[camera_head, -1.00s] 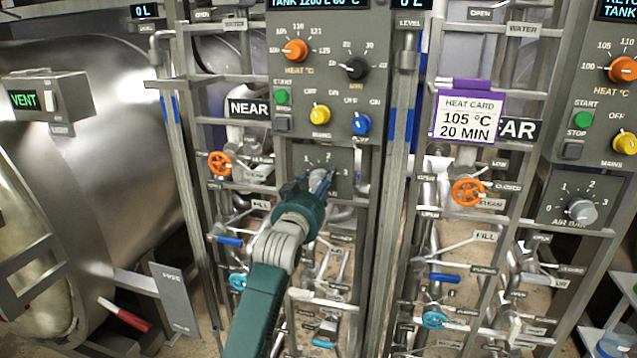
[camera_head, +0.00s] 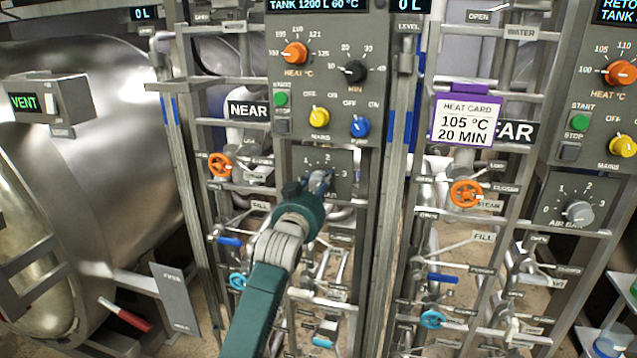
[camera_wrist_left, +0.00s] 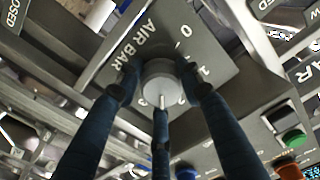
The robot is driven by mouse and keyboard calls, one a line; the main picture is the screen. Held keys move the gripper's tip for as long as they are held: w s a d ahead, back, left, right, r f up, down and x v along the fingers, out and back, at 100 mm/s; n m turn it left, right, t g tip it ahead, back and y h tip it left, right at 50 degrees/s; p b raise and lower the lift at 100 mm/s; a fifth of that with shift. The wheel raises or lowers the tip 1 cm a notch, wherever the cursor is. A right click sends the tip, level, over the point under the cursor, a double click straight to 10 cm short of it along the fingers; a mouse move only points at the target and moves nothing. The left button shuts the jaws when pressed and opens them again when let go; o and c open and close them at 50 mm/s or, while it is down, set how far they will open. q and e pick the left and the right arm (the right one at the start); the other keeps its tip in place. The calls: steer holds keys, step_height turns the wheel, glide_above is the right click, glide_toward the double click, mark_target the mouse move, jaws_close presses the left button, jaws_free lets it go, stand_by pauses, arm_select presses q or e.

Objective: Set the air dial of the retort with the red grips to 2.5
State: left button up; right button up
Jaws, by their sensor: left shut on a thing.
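The air dial is a grey round knob (camera_wrist_left: 160,78) on a grey panel marked AIR BAR with numbers 0 to 3. In the left wrist view its white pointer mark lies between the 2 and the 3. My left gripper (camera_head: 318,182) is shut on this knob, with dark blue fingers around it; they also show in the left wrist view (camera_wrist_left: 160,95). In the head view the gripper hides most of the knob. The panel (camera_head: 340,162) is below the controls beside the NEAR sign (camera_head: 249,110). A red grip (camera_head: 134,320) shows at lower left. My right gripper is not in view.
A second air dial (camera_head: 579,212) is on the right panel, beside the FAR sign (camera_head: 519,130). Orange handwheels (camera_head: 219,165), blue-handled valves and pipes crowd both sides of my left arm. A purple-edged heat card (camera_head: 463,121) reads 105 °C, 20 MIN.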

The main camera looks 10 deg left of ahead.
arm_select(q)
steer(key=o, duration=1)
steer(key=shift+f, duration=0.4)
steer(key=shift+o, duration=0.6)
steer(key=shift+a+r, duration=0.1)
steer(key=shift+a, duration=0.05)
steer(key=s, duration=1.2)
steer(key=shift+a, duration=0.2)
steer(key=w+n+p, duration=0.1)
steer(key=w+p, duration=0.2)
steer(key=w+n+p, duration=0.2)
steer(key=w+p, duration=0.1)
steer(key=w, duration=0.1)
steer(key=w+n+p, duration=0.2)
steer(key=w, duration=0.2)
steer(key=shift+d+r+p, duration=0.15)
steer(key=shift+d+p, duration=0.2)
steer(key=shift+p, duration=0.05)
